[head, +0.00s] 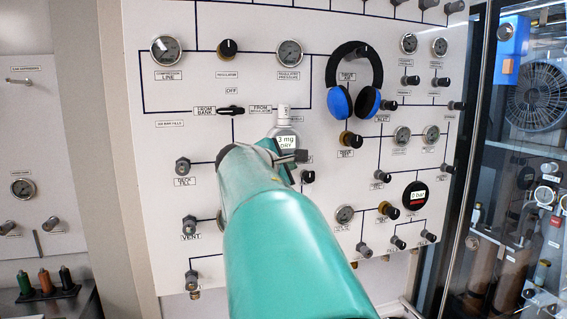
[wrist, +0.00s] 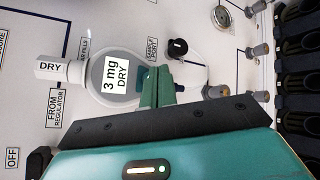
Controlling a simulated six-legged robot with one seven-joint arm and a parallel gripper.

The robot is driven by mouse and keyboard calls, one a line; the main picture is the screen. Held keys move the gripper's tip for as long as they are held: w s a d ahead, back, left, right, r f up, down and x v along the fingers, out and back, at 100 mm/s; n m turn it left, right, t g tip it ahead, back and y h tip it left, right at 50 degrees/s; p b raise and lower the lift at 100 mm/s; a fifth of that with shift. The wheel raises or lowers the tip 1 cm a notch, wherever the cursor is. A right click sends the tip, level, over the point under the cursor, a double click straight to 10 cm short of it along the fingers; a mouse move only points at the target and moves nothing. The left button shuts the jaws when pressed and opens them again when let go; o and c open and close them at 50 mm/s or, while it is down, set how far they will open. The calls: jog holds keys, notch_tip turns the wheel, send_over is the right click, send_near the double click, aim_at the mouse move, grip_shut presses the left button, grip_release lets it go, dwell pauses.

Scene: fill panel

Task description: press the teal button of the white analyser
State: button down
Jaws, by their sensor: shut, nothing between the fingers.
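The white analyser (wrist: 108,58) is a round, pale grey-white unit on the panel, with a white plate reading "3 mg DRY" and a white stem marked "DRY". It also shows in the head view (head: 286,136), partly behind my wrist. My gripper (wrist: 156,76) is shut and empty, its green fingertips over the side of the analyser away from the stem. I cannot tell whether they touch it.
A black knob labelled "SAMPLE PORT" (wrist: 178,47) sticks out close beside the fingers. Black-and-blue headphones (head: 354,80) hang on the panel up and right of the analyser. Gauges, knobs and valves crowd the panel (head: 260,20). A glass-fronted cabinet (head: 500,170) stands at right.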

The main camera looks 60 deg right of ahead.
jog(key=s+a, duration=0.4)
jog(key=shift+s, duration=0.15)
dwell(0.4)
jog(key=shift+a, duration=0.1)
